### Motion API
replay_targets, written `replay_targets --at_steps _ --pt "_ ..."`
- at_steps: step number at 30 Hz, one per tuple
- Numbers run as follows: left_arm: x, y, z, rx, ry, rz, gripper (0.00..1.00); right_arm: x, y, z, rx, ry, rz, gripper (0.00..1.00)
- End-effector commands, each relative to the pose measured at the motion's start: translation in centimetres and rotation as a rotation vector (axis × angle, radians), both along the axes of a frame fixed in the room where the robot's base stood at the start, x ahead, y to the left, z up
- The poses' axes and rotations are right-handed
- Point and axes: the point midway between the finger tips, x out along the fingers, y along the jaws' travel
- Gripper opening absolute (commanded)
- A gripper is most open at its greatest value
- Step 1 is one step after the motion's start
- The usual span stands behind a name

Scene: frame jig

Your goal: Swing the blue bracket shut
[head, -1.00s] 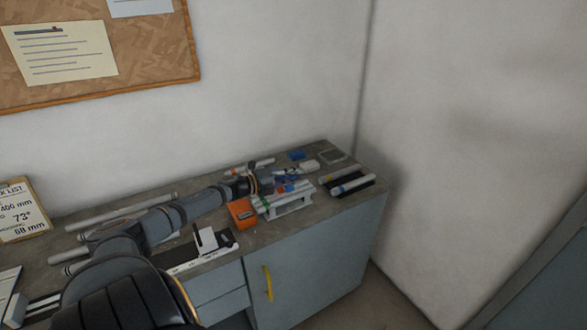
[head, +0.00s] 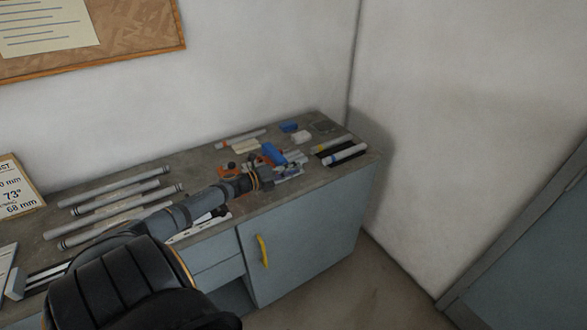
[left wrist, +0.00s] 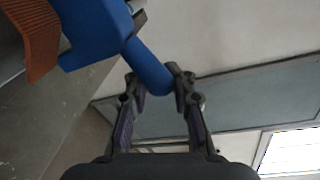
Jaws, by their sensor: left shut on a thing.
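The blue bracket (head: 272,153) shows in the head view near the right part of the bench, just behind my left gripper (head: 268,176). In the left wrist view the bracket is a blue body (left wrist: 95,32) with a round blue bar that runs down between my two fingertips. My left gripper (left wrist: 156,80) is shut on that bar. An orange part (left wrist: 38,38) adjoins the blue body there. In the head view my wrist and fingers hide much of the jig under the bracket, so its exact angle is hard to tell. My right gripper is in neither view.
Several long grey tubes (head: 115,188) lie on the bench's left part. A cream block (head: 246,146), a blue block (head: 289,127) and a white block (head: 301,137) stand behind the jig. Light tubes (head: 345,152) lie on a black mat at right. The wall is close behind.

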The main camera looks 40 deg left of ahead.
Motion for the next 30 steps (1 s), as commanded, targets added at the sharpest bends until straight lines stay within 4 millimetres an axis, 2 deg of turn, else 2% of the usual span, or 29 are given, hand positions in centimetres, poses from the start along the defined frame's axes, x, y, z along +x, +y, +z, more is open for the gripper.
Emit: replay_targets --at_steps 1,7,8,14,24,30 --pt "-0.2 0.3 -0.6 0.002 0.012 0.009 0.0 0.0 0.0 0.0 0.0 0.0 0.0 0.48" --pt "-0.3 0.4 -0.7 0.002 0.014 0.009 0.0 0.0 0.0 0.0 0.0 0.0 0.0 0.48" --pt "-0.3 0.4 -0.7 0.002 0.014 0.009 0.23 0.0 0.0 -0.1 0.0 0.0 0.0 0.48" --pt "-0.2 0.3 -0.6 0.002 0.011 0.007 0.5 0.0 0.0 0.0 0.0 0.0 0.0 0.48" --pt "-0.3 0.2 -0.3 0.002 0.006 0.003 0.5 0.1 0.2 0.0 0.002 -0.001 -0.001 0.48" --pt "-2.0 0.7 -0.2 0.005 0.01 0.0 0.5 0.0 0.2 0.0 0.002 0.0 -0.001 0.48"
